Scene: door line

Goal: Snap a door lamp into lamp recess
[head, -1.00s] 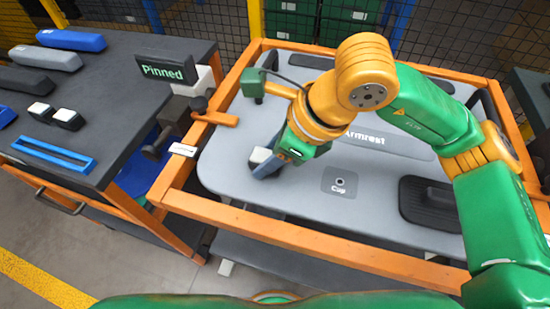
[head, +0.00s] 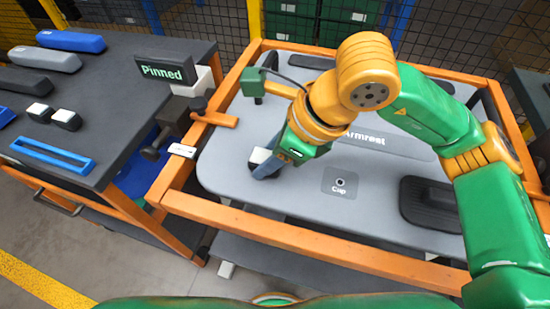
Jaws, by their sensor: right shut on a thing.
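My right gripper (head: 272,163) points down at the left part of the grey door panel (head: 300,193). It is shut on a small door lamp (head: 258,156), whose white face shows at the gripper's left side. The lamp is at or just above the panel; I cannot tell whether it touches. My left gripper is not in view.
An orange frame (head: 280,235) surrounds the panel. An orange clamp (head: 215,119) sits at its left edge. The side table holds a "Pinned" sign (head: 165,71), a blue tray (head: 52,156) and several long handles.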

